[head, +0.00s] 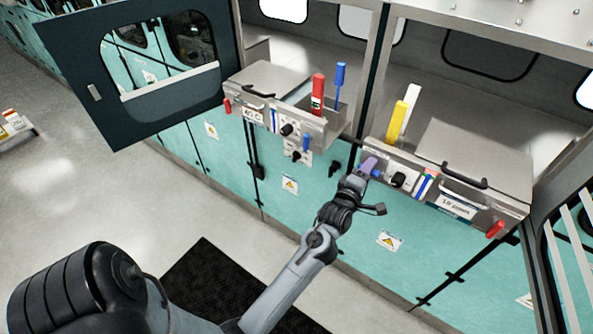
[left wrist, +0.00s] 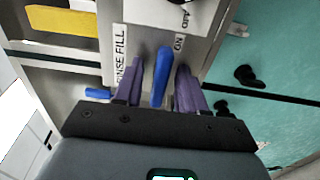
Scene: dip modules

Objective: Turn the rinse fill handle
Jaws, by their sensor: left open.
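The rinse fill handle (left wrist: 162,74) is a blue lever in the left wrist view, on a metal panel beside a white "RINSE FILL" label (left wrist: 121,57) and an ON/OFF marking. My left gripper (left wrist: 158,88) has purple fingers, open, one on each side of the blue lever. I cannot tell whether either finger touches it. In the head view my left gripper (head: 369,164) is at the front of the right-hand module, where a bit of blue (head: 377,174) shows beside the fingers. The lever's base is partly hidden. My right gripper is not in view.
The right module has a black knob (head: 398,180), a yellow handle (head: 397,122) and a lid with a black handle (head: 464,177). The left module has a red handle (head: 318,93) and blue handles (head: 340,80). An open dark window panel (head: 103,125) stands at left.

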